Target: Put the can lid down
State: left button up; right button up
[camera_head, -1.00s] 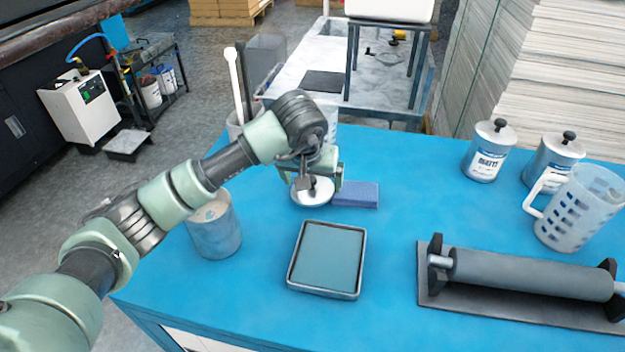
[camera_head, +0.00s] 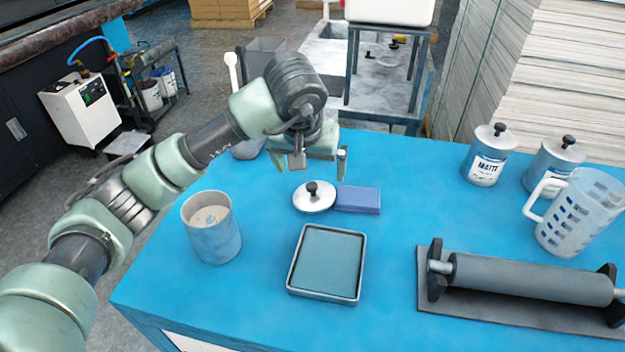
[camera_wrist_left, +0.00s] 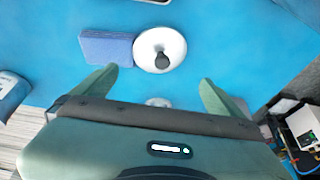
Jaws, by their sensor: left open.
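The can lid (camera_head: 314,200), a pale disc with a dark knob, lies on the blue table, knob up, beside a blue sponge-like block (camera_head: 358,200). The lid also shows in the left wrist view (camera_wrist_left: 168,50), beyond the fingertips, with the block (camera_wrist_left: 106,48) to its left. My left gripper (camera_head: 318,168) is open and empty above and behind the lid, apart from it. Its spread fingers show in the left wrist view (camera_wrist_left: 158,86). An open can (camera_head: 212,232) with pale contents stands left of the lid. My right gripper is not in view.
A framed grey-green tray (camera_head: 328,289) lies in front of the lid. A roller on a dark base (camera_head: 530,276), a clear jug (camera_head: 577,212) and two lidded cans (camera_head: 488,158) stand at the right. The table's middle is clear.

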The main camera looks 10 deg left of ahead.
pick_arm(q)
jog(key=shift+v, duration=2.2)
